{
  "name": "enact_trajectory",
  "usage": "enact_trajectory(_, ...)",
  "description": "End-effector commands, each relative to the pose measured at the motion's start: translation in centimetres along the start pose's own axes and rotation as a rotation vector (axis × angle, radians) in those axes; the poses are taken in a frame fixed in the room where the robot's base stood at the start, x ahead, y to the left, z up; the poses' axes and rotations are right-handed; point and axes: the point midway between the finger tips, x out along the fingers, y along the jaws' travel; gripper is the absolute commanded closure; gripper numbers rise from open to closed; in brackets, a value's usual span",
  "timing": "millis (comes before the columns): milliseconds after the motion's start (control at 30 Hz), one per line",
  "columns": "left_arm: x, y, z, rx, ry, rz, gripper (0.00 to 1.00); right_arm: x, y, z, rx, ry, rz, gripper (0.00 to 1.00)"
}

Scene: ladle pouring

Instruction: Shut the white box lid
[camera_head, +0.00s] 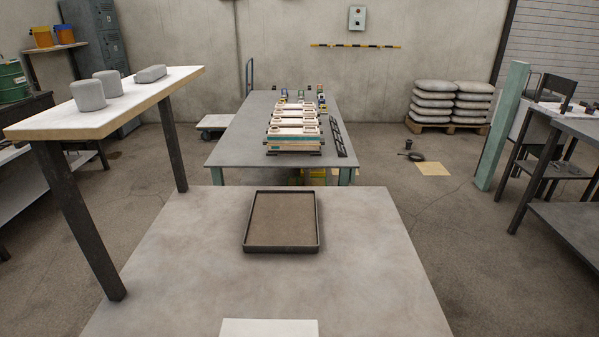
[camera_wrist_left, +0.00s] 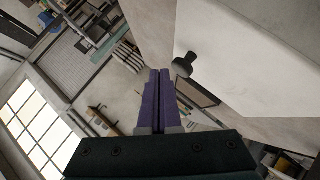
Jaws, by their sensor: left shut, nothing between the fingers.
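A white flat piece (camera_head: 269,328), likely part of the white box, shows at the bottom edge of the head view, cut off by the frame. In the left wrist view a large white panel (camera_wrist_left: 250,65) fills the upper right, with a dark knob-like piece (camera_wrist_left: 186,66) by its left edge. I cannot tell whether this panel is the lid or how far it is open. My left gripper (camera_wrist_left: 160,72) has purple fingers, shut and empty, left of the panel and close to the knob in the picture. My right gripper is in neither view.
A dark-rimmed tray (camera_head: 246,235) lies on the grey table (camera_head: 180,270), which is otherwise clear around it. A raised shelf (camera_head: 130,97) with several grey rounded blocks stands at the left. Another table (camera_head: 235,150) with moulds stands beyond.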

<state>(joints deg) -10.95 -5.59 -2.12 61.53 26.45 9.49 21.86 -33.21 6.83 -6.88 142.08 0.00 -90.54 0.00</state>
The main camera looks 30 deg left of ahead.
Motion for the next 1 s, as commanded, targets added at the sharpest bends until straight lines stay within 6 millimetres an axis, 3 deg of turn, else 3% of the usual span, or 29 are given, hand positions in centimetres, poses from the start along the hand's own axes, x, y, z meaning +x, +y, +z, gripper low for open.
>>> enact_trajectory(700,0.2,-0.4,0.2,0.0,0.0,0.001,1.0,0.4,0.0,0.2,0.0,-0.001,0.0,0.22)
enact_trajectory(867,-0.3,0.8,-0.7,0.0,0.0,0.001,1.0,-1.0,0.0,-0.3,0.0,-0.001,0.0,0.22)
enact_trajectory(1000,-1.3,2.9,-2.3,0.001,-0.001,0.002,1.0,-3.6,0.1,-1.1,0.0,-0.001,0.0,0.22)
